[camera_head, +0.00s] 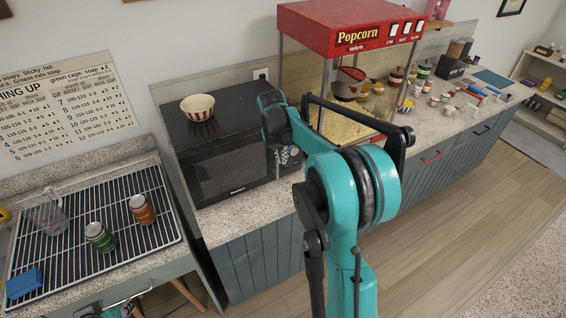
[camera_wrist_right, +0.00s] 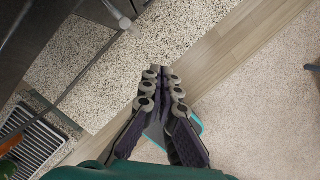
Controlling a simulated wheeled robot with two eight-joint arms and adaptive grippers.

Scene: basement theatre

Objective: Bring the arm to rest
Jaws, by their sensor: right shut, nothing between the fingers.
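My right arm (camera_head: 345,190) rises from the bottom of the head view and bends in front of the counter, with its upper link across the microwave's right side. I cannot make out the right gripper in the head view. In the right wrist view my right gripper (camera_wrist_right: 160,75) has its fingertips together, with nothing between them. It points over a speckled counter edge and the floor. Of my left arm, only a small dark and teal part (camera_head: 108,312) shows at the bottom left of the head view; its fingers are not clear.
A black microwave (camera_head: 230,165) carries a striped bowl (camera_head: 198,107). A red popcorn machine (camera_head: 350,28) stands to its right. A wire rack (camera_head: 165,228) at left holds a green can (camera_head: 100,237), an orange can (camera_head: 142,209) and a clear glass (camera_head: 48,215). The wooden floor (camera_head: 440,225) is open.

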